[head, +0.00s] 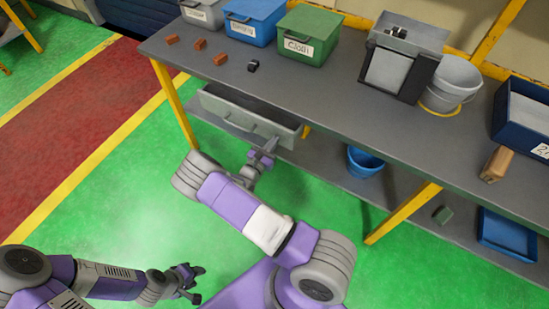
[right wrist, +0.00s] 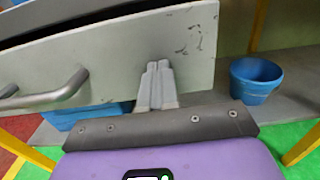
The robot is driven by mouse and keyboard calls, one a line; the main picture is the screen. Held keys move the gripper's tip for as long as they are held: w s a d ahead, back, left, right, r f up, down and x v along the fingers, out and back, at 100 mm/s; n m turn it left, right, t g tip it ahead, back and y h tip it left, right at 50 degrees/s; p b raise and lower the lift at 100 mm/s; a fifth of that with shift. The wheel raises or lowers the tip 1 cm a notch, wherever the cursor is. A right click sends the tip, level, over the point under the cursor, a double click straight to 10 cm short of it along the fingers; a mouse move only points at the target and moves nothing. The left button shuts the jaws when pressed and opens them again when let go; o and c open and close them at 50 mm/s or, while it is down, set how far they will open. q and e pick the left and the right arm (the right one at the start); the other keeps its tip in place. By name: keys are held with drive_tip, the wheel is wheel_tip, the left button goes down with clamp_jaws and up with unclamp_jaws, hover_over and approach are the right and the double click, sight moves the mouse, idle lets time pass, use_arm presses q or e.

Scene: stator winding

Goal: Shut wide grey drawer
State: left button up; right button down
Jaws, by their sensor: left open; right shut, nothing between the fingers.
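The wide grey drawer (head: 250,116) hangs under the workbench and stands partly open. Its front also fills the upper part of the right wrist view (right wrist: 140,60), with a bar handle (right wrist: 45,95) at the left. My right gripper (head: 271,146) is shut and empty, at the right part of the drawer front. In the right wrist view its fingertips (right wrist: 158,68) lie against or very close to the front, right of the handle; contact is not certain. My left gripper (head: 190,283) is open and empty, low over the green floor, well away from the drawer.
The workbench (head: 330,90) carries grey, blue and green (head: 305,35) bins, several small brown blocks and a white bucket (head: 452,82). A blue bucket (head: 364,161) stands on the lower shelf, right of the drawer. A yellow leg (head: 402,212) stands farther right. Floor in front is clear.

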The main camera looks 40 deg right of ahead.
drive_tip(key=x, duration=0.6)
drive_tip(key=shift+w+d, duration=0.1)
drive_tip(key=shift+d, duration=0.15)
drive_tip(key=shift+w+d, duration=0.1)
drive_tip(key=shift+d, duration=0.1)
drive_tip(key=shift+r, duration=0.15)
drive_tip(key=shift+d+r, duration=0.1)
drive_tip(key=shift+d, duration=0.1)
drive_tip(key=shift+a, duration=0.1)
drive_tip(key=shift+a, duration=0.25)
drive_tip(key=p+v, duration=0.2)
drive_tip(key=v, duration=1.2)
drive_tip(key=shift+f, duration=0.3)
